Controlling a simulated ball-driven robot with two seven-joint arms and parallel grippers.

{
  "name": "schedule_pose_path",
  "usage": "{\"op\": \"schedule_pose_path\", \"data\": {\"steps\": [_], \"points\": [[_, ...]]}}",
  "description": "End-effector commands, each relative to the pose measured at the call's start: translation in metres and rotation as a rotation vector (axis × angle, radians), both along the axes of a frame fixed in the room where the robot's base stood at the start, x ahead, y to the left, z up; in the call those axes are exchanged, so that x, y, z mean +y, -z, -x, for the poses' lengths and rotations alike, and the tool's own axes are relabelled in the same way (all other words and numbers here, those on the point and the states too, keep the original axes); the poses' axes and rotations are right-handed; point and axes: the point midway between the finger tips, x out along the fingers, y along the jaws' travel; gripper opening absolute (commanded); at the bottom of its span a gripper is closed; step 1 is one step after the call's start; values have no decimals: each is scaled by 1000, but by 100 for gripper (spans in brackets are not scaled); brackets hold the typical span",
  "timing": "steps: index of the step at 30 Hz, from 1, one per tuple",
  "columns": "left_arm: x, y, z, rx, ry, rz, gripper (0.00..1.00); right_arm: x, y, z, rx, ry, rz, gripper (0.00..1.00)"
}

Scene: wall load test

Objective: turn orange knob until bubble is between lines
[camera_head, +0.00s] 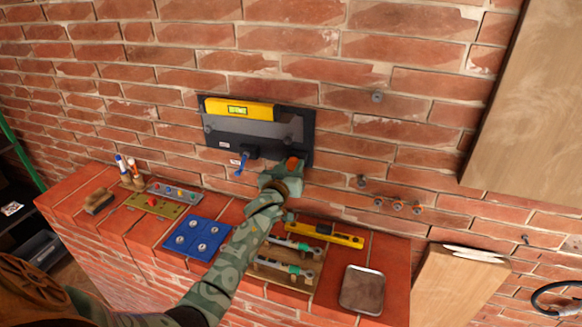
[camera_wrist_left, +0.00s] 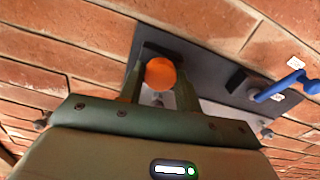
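The orange knob (camera_head: 292,162) sits at the lower right of a dark plate (camera_head: 217,134) on the brick wall. My left gripper (camera_head: 281,176) is at the knob. In the left wrist view the knob (camera_wrist_left: 160,73) shows between the ends of the two fingers (camera_wrist_left: 160,82), which stand apart on either side of it. I cannot tell whether they press on it. A yellow level (camera_head: 262,112) with a green vial (camera_head: 237,110) lies along the plate's top; the bubble is too small to place against the lines. My right gripper is not in view.
A blue handle (camera_head: 242,163) sticks out left of the knob and also shows in the left wrist view (camera_wrist_left: 288,86). Below, a brick ledge carries a blue plate (camera_head: 198,238), another yellow level (camera_head: 340,236) and a metal tray (camera_head: 362,289). Wooden boards (camera_head: 530,110) stand right.

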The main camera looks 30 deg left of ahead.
Motion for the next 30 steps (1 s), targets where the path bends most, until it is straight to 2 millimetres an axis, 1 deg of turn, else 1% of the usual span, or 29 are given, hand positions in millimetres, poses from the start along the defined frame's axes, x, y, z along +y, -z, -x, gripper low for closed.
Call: {"op": "schedule_pose_path", "data": {"steps": [5,11,30], "points": [[0,0,0,1,1,-3,11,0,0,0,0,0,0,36],[0,0,0,12,0,-51,11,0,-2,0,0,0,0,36],[-1,0,0,104,0,-433,11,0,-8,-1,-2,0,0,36]]}}
